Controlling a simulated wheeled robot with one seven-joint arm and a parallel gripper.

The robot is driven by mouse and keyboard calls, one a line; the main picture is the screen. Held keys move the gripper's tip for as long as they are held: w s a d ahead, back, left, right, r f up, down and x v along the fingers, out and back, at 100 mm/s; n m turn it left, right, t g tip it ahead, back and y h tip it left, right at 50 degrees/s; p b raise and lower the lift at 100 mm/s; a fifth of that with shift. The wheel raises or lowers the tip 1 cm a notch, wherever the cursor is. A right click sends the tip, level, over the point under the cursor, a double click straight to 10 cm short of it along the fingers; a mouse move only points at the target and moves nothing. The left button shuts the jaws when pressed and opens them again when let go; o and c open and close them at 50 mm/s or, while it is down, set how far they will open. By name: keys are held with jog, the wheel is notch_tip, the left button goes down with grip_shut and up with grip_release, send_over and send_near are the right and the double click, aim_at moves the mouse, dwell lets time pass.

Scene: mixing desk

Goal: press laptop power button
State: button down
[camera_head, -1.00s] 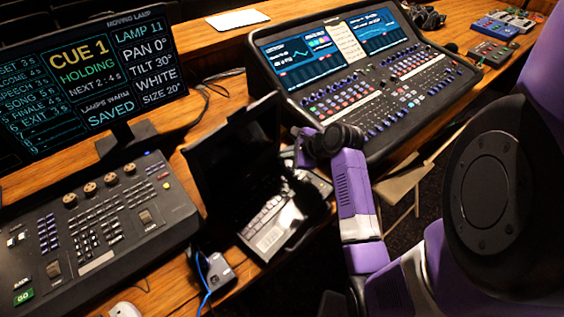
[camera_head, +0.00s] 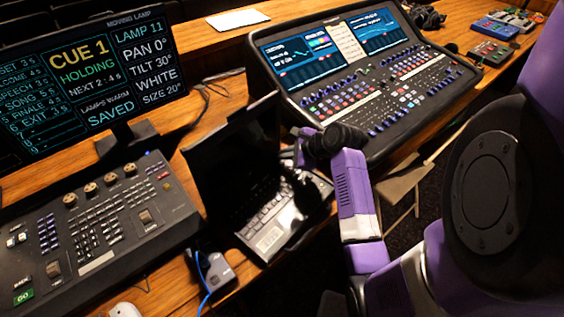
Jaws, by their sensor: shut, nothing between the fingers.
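The laptop (camera_head: 272,238) stands open on the wooden desk, its dark screen (camera_head: 235,160) tilted up and showing black. Its keyboard is partly covered by my gripper (camera_head: 296,186), which is shut and points down over the far right part of the keyboard, near the screen hinge. The fingers are dark and small against the laptop, so I cannot tell whether they touch it. The power button is not visible; that part of the laptop lies behind my gripper and wrist.
A lighting console (camera_head: 90,225) and a cue monitor (camera_head: 90,75) stand to the left. A large mixing desk (camera_head: 380,90) stands close behind my wrist. A small grey box (camera_head: 215,270) with a blue cable sits left of the laptop. A white mouse (camera_head: 124,309) lies at the front.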

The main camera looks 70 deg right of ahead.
jog(key=shift+f, duration=0.1)
dwell(0.3)
jog(key=shift+f, duration=0.35)
jog(key=shift+f+p, duration=0.3)
dwell(0.8)
jog(key=shift+r, duration=0.1)
jog(key=shift+r+p, duration=0.65)
jog(key=shift+p, duration=0.45)
notch_tip(320, 180, up, 5)
jog(key=p, duration=0.5)
dwell(0.5)
